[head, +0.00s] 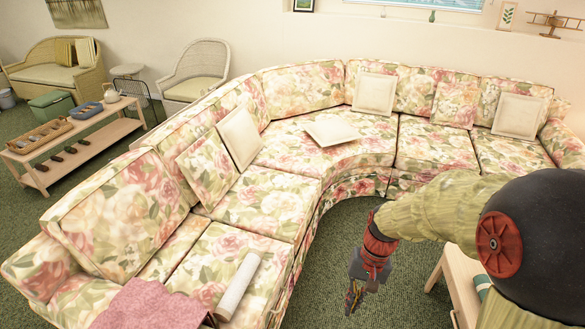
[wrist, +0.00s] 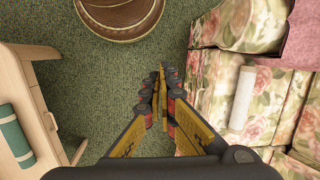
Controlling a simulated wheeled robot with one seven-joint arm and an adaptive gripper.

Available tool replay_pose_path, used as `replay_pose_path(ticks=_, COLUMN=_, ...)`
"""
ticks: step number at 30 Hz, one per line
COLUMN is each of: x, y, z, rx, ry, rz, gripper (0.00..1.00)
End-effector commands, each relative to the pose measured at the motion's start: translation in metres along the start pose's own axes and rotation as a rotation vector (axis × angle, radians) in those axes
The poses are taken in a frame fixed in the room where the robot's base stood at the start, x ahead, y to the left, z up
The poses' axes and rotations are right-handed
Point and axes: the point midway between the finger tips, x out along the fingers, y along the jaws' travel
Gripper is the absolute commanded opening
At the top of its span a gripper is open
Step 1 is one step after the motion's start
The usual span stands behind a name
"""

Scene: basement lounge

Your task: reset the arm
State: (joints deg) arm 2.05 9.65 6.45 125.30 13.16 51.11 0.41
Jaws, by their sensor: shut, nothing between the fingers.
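My gripper (head: 353,296) hangs below my arm in the head view, in front of the curved sofa and over the green carpet. In the wrist view my gripper (wrist: 162,75) points at bare carpet, with its fingers together and nothing between them. My arm reaches in from the right of the head view, bent downward at the wrist.
A floral sofa (head: 262,190) curves around my gripper, with a white roll (head: 238,286) and a pink blanket (head: 150,305) on it. A wooden table (wrist: 38,110) with a green roll (wrist: 14,137) stands left in the wrist view. A brown round object (wrist: 118,14) is at top.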

Motion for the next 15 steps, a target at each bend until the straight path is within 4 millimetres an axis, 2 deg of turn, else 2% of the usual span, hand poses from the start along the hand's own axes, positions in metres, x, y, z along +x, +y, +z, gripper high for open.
replay_pose_path(ticks=1, x=-0.017, y=0.003, z=0.01, rx=-0.025, ry=0.035, rz=0.014, gripper=0.0)
replay_pose_path(ticks=3, x=-0.034, y=0.008, z=0.024, rx=-0.058, ry=0.076, rz=0.036, gripper=0.0)
replay_pose_path(ticks=15, x=-0.117, y=0.032, z=0.096, rx=-0.189, ry=0.343, rz=0.133, gripper=0.0)
